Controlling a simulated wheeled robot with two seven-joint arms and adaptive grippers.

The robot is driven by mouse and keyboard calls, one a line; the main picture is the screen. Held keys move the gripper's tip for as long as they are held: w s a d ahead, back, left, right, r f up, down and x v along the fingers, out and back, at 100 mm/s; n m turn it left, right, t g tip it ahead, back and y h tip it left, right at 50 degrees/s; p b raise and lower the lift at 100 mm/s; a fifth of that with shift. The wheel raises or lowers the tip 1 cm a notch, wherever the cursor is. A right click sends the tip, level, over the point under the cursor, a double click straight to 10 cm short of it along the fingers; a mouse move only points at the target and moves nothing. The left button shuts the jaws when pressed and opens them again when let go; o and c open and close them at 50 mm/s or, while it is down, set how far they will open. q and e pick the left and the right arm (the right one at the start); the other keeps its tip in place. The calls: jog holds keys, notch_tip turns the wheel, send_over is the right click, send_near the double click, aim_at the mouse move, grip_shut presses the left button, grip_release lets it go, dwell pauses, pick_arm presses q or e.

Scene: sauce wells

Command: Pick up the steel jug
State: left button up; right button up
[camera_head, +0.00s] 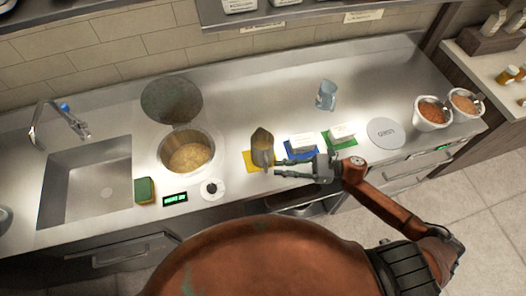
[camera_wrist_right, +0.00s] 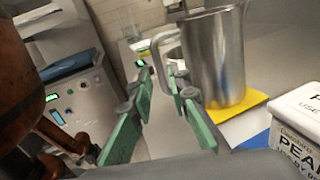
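The steel jug (camera_head: 262,149) stands upright on a yellow mat (camera_head: 250,162) in the middle of the counter. In the right wrist view the jug (camera_wrist_right: 216,60) is large and close, with its handle (camera_wrist_right: 159,44) towards my gripper. My right gripper (camera_head: 283,169) is just in front and to the right of the jug. Its green-padded fingers are open in the wrist view (camera_wrist_right: 160,85), and the handle's lower part shows near the right fingertip. I cannot tell whether they touch. My left gripper is not in view.
A white tub (camera_head: 301,143) on a blue mat and another (camera_head: 341,133) on a green mat stand close to the right. A pot (camera_head: 187,152) of yellowish food is left of the jug. The counter behind the jug is clear.

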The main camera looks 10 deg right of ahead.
aim_at(266, 168)
jog(key=shift+p+x, duration=0.7)
jog(key=shift+x, duration=2.1)
jog(key=shift+s+f, duration=0.1)
jog(key=shift+f, duration=0.05)
grip_shut()
